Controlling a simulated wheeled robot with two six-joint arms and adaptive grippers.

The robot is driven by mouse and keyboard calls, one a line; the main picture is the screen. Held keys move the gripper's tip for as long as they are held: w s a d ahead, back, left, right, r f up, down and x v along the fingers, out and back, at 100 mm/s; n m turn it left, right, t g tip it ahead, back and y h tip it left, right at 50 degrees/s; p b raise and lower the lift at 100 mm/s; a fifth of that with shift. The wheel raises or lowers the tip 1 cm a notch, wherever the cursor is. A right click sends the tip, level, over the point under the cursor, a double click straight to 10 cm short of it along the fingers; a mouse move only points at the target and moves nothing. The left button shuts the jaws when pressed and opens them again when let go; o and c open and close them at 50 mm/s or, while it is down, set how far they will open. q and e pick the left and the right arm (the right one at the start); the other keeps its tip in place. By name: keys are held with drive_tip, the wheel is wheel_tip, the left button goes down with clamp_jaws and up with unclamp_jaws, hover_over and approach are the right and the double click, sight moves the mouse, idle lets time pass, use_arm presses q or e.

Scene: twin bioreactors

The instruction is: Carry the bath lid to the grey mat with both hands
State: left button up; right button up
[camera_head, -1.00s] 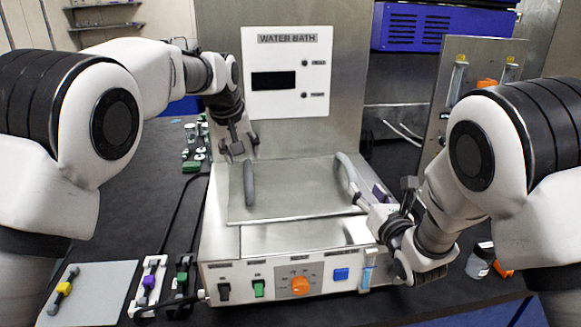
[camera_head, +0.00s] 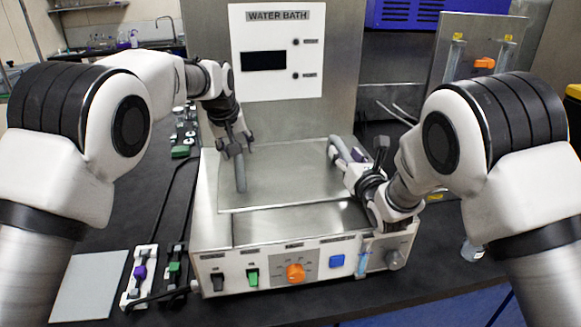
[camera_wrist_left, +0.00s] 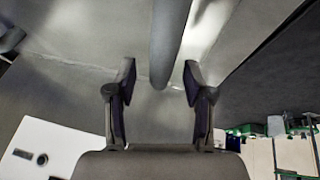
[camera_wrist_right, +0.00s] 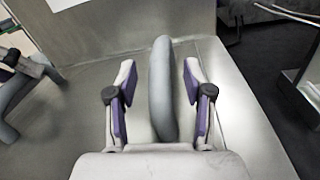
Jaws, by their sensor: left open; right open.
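The bath lid (camera_head: 285,178) is a flat metal plate lying on top of the water bath, with two upright grey handles. My left gripper (camera_head: 237,146) is open at the left handle (camera_head: 240,174); in the left wrist view this handle (camera_wrist_left: 169,45) runs between the spread fingers (camera_wrist_left: 158,82). My right gripper (camera_head: 352,166) is open at the right handle (camera_head: 338,149); in the right wrist view this handle (camera_wrist_right: 162,92) stands between the open fingers (camera_wrist_right: 160,80).
Purple (camera_head: 139,272) and green (camera_head: 174,268) clamps stand between the mat and the water bath (camera_head: 215,258). A black cable runs along the bath's left side. A tall panel reading WATER BATH (camera_head: 277,85) rises behind the lid. A small bottle (camera_head: 472,250) stands at the right.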

use_arm(q)
drive_tip(key=shift+w+f, duration=0.35)
drive_tip(key=shift+f, duration=0.3)
use_arm(e)
drive_tip(key=shift+w+a, duration=0.2)
drive_tip(key=shift+w, duration=0.5)
use_arm(q)
drive_tip(key=shift+s, duration=0.1)
use_arm(e)
drive_tip(key=shift+s, duration=0.1)
use_arm(q)
clamp_jaws()
use_arm(e)
clamp_jaws()
use_arm(q)
drive_tip(key=shift+r, duration=0.1)
use_arm(e)
drive_tip(key=shift+r, duration=0.15)
